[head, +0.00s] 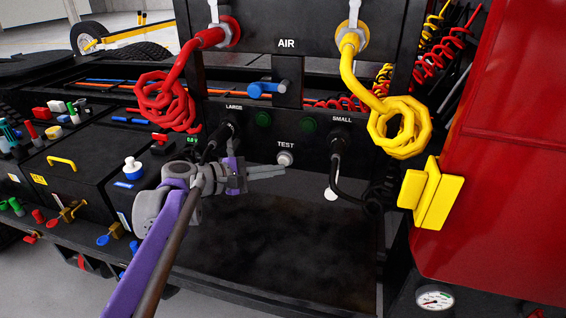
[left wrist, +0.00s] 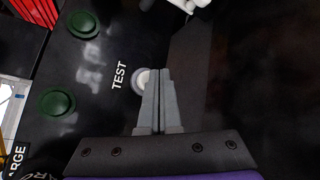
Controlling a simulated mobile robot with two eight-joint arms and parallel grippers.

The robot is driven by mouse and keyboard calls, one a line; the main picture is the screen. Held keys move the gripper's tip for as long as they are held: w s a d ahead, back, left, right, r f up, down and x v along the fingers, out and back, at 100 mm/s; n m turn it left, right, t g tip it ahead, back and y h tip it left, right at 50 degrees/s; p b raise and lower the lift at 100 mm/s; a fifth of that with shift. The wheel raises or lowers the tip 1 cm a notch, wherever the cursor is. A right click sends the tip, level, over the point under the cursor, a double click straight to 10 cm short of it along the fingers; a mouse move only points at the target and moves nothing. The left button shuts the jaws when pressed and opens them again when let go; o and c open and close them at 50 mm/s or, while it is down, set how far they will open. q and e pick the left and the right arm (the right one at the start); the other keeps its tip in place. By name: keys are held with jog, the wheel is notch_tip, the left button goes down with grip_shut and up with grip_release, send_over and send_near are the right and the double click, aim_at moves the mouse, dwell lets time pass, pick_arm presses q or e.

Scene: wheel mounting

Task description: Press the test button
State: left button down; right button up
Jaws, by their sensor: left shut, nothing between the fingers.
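The test button (head: 285,158) is a round white-grey knob under the word TEST on the black panel (head: 262,145). In the left wrist view the button (left wrist: 141,80) shows just beyond my fingertips, partly covered by them. My left gripper (head: 284,171) is shut and empty, its fingers pointing right, a little below the button in the head view. In the left wrist view its fingers (left wrist: 158,72) lie side by side at the button's edge; I cannot tell whether they touch it. My right gripper is not in view.
Green round lights (head: 263,120) sit above the button. Black cables plug in at LARGE (head: 229,126) and SMALL (head: 338,138). Red (head: 165,100) and yellow (head: 400,127) coiled hoses hang on either side. A yellow block (head: 430,194) is mounted at the right.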

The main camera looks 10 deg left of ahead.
pick_arm(q)
jog(key=shift+s, duration=0.2)
jog(key=s, duration=0.6)
jog(key=shift+a, duration=0.1)
jog(key=shift+a, duration=0.15)
dwell(1.4)
